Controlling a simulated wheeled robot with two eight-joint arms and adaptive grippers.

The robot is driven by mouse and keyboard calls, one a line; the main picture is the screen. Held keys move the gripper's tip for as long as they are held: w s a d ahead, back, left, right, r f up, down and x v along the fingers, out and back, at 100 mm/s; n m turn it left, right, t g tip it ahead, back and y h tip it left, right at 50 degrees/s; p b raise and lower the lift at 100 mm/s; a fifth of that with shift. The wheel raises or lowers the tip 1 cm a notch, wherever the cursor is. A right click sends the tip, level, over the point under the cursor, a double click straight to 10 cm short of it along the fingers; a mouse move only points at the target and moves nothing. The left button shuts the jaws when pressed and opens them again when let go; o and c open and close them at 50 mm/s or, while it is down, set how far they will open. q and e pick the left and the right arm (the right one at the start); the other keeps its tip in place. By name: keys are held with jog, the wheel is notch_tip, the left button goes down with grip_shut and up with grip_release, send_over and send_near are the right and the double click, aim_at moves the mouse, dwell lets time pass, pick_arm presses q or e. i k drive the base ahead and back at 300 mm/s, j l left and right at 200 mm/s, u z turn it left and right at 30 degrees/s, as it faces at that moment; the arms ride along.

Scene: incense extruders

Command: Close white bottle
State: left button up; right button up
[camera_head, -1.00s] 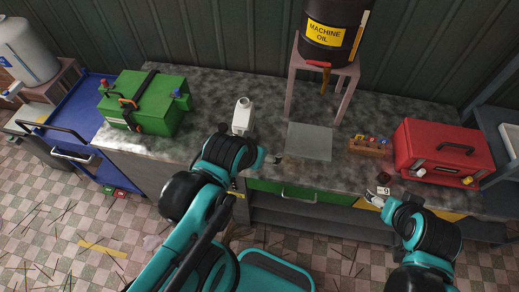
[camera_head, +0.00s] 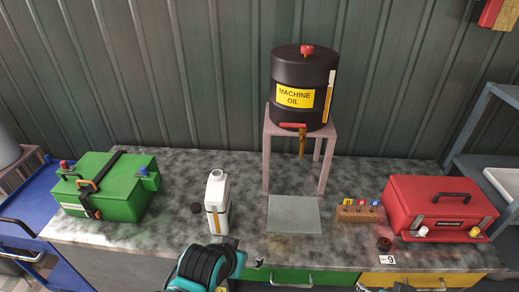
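The white bottle (camera_head: 217,208) stands upright on the mottled grey worktop, left of centre. Its neck looks uncapped from above, with a pale rim. A small dark round piece (camera_head: 196,208) that looks like a cap lies just left of it. My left gripper (camera_head: 246,254) is low in front of the bottle, at the worktop's front edge. Its wrist hides most of the fingers, so I cannot tell its opening.
A green toolbox (camera_head: 108,187) stands left and a red toolbox (camera_head: 438,208) right. A machine oil drum (camera_head: 303,88) sits on a pink stand (camera_head: 268,160) behind a grey plate (camera_head: 294,214). A wooden block (camera_head: 357,214) and dark round piece (camera_head: 384,243) lie right.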

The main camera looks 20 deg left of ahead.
aim_at(218, 202)
jog(key=u, duration=1.3)
